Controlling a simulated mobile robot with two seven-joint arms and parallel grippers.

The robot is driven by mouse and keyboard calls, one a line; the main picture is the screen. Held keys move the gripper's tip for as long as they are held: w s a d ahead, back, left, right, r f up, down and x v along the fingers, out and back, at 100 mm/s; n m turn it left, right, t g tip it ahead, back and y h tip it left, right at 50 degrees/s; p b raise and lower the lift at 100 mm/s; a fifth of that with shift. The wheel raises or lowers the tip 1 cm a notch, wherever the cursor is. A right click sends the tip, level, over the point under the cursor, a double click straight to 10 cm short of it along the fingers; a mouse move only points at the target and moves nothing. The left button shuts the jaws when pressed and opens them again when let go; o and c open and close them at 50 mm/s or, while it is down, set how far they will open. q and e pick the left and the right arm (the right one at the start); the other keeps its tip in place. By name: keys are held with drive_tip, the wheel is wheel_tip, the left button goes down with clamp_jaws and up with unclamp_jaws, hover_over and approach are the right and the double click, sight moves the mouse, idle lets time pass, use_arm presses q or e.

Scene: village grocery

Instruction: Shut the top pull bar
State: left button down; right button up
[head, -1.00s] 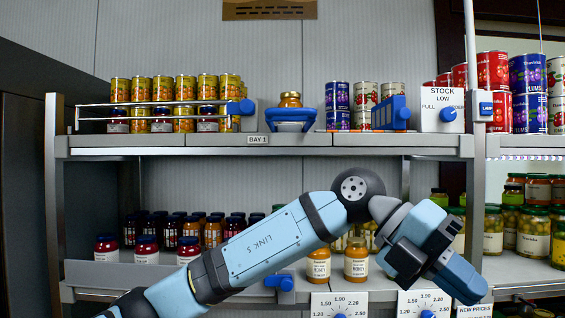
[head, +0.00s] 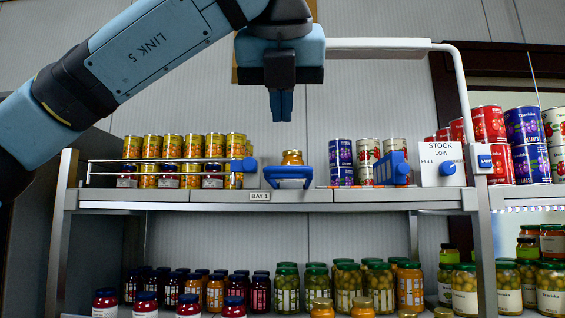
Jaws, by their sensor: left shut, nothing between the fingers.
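A blue pull bar (head: 289,171) juts out at the front of the top shelf, in the middle. How far the bar stands out from the shelf front is hard to tell. My left gripper (head: 281,106) hangs above the shelf with its fingers together, pointing down and empty. In the picture it is just above the jar and bar, clear of both. My right gripper is not in view.
A tilted blue panel (head: 391,168) and a stock dial (head: 441,160) stand to the right. A white lamp arm (head: 378,45) crosses beside my gripper. Jars fill the lower shelf.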

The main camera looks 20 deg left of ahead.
use_arm(q)
drive_tip(key=w+r+p+x, duration=0.1)
drive_tip(key=r+p+x, duration=0.1)
drive_tip(key=x, duration=1)
drive_tip(key=shift+w+a+p, duration=0.35)
drive_tip(key=shift+w+p, duration=0.25)
drive_tip(key=shift+p, duration=0.15)
